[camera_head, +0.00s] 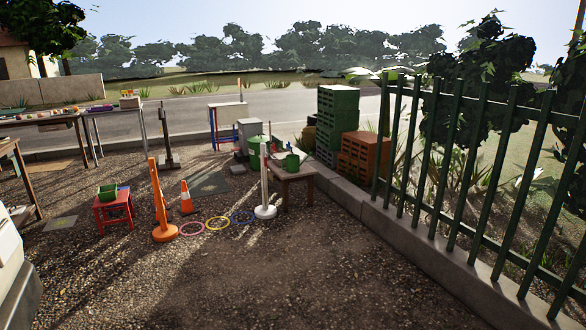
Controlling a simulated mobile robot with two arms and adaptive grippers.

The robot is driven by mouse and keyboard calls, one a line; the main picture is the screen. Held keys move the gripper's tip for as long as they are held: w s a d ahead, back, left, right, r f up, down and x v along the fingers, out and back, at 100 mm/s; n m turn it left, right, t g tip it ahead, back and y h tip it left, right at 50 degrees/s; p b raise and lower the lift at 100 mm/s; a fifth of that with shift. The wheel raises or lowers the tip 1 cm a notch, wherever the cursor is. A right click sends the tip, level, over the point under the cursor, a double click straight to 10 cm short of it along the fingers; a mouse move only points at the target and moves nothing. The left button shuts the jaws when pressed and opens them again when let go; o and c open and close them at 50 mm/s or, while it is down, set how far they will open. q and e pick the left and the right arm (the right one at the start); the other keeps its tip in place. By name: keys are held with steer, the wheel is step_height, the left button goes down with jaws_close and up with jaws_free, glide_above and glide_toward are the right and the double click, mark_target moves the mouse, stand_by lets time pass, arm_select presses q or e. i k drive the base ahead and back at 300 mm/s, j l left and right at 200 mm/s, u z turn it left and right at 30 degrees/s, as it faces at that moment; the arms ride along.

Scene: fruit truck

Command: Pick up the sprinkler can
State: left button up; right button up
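A small green can-like object (292,162) stands on a low wooden table (290,176) right of centre in the head view. It may be the sprinkler can, but it is too small to make out a spout or handle for certain. Other small items lie beside it on the tabletop and are hard to tell apart. A larger green container (254,158) stands behind the table, partly hidden by a white post. Neither of my grippers shows in the head view.
A white post (265,190) and an orange post (160,205) on round bases, an orange cone (186,198) and rings (217,223) stand before the table. Green crates (337,115) and a fence (450,170) are right. The gravel in front is open.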

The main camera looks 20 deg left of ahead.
mark_target(292, 160)
steer(key=u, duration=1.35)
steer(key=i+j+u, duration=0.2)
steer(key=i, duration=0.2)
steer(key=i+j, duration=0.15)
steer(key=i, duration=0.35)
steer(key=i+j, duration=0.15)
steer(key=i, duration=0.35)
steer(key=i+j, duration=0.15)
steer(key=i, duration=0.35)
steer(key=i+j, duration=0.1)
steer(key=i, duration=0.4)
steer(key=i+z, duration=0.15)
steer(key=i, duration=0.55)
steer(key=i+j+z, duration=0.15)
steer(key=i, duration=0.55)
steer(key=i+j+z, duration=0.15)
steer(key=i, duration=0.55)
steer(key=i+l+z, duration=0.15)
steer(key=i, duration=0.65)
steer(key=i+l+z, duration=0.1)
steer(key=i+l, duration=0.15)
steer(key=i, duration=0.5)
steer(key=i+l+z, duration=0.15)
steer(key=i, duration=0.65)
steer(key=i+j+u, duration=0.15)
steer(key=i+u, duration=0.3)
steer(key=i, duration=1.3)
